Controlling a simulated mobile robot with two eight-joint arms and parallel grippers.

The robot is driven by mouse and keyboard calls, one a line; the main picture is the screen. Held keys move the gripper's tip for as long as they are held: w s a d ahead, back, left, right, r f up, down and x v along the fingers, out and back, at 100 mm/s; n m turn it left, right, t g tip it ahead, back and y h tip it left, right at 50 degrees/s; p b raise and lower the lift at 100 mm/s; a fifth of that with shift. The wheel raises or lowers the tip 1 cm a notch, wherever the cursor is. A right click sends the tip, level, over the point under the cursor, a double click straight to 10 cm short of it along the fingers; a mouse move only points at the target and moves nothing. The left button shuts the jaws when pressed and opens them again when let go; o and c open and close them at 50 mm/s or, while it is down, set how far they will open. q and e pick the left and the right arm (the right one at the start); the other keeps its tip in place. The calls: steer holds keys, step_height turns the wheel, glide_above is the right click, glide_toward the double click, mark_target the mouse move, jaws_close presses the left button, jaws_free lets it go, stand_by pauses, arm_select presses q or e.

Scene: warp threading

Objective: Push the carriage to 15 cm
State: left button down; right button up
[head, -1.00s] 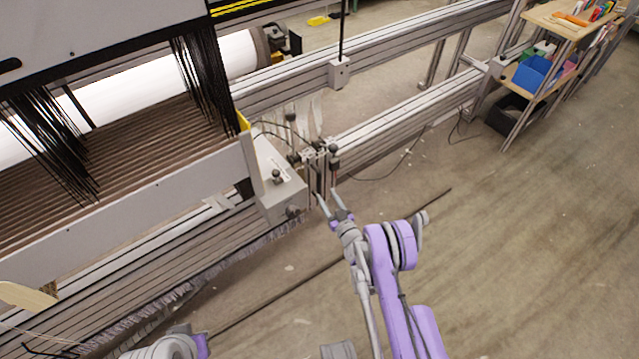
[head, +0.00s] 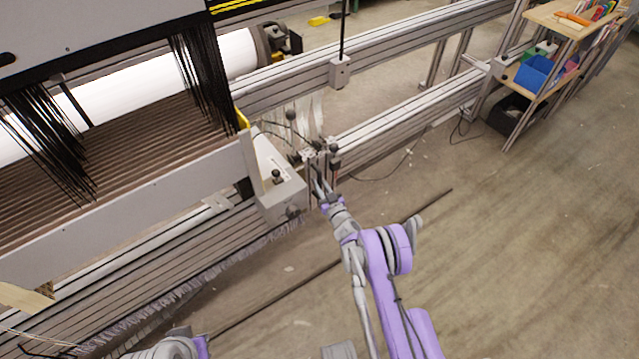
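The carriage seems to be the grey block (head: 283,195) with dark knobs at the right end of the slatted loom bed, beside the rail; I cannot be sure of its outline. My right gripper (head: 318,176) points up and away from me, at the right side of this block, just below the small clamp fittings (head: 318,152). Its fingers look close together and overlap the dark fittings, so contact and opening are unclear. Part of my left arm (head: 165,348) shows at the bottom left; its gripper is not clearly visible. I see no readable 15 cm mark.
The lower metal rail (head: 410,116) runs to the upper right, with a vertical black rod in a bracket (head: 340,72) above it. Black threads (head: 205,85) hang over the bed. A shelf cart (head: 555,75) stands far right. The floor at right is open.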

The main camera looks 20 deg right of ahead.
jaws_close()
stand_by(0.9)
steer(key=shift+d, duration=0.1)
